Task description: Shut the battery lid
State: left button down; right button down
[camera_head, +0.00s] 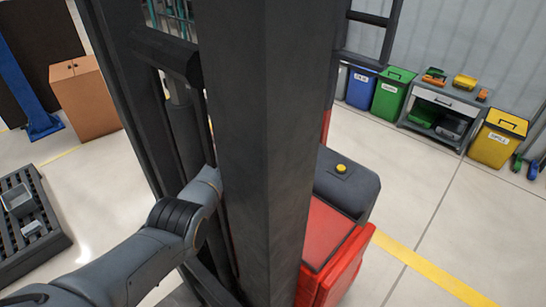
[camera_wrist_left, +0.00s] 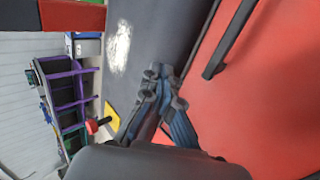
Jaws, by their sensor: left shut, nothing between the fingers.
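A red vehicle body (camera_head: 328,250) shows behind the thick dark upright (camera_head: 262,150) in the head view. A dark grey housing with a yellow button (camera_head: 341,168) sits at its back. My left arm reaches in from the left, and its gripper is hidden behind the upright. In the left wrist view my left gripper (camera_wrist_left: 165,80) is shut and empty. It appears in front of a dark grey panel (camera_wrist_left: 165,35) and beside a large red panel (camera_wrist_left: 265,90) with a dark bar. I cannot tell which panel is the battery lid, or whether the gripper touches either. My right gripper is out of view.
Dark mast bars beside the upright crowd my left arm. Blue (camera_head: 361,88), green (camera_head: 392,94) and yellow (camera_head: 497,138) bins and a grey workbench (camera_head: 444,115) line the back wall. A cardboard box (camera_head: 85,98) and dark pallet (camera_head: 45,240) stand left.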

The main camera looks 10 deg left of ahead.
pick_arm(q)
jog(key=shift+w+d+f+b, duration=0.25)
jog(key=shift+f+b, duration=0.1)
jog(key=shift+f, duration=0.2)
jog(key=shift+r, duration=0.1)
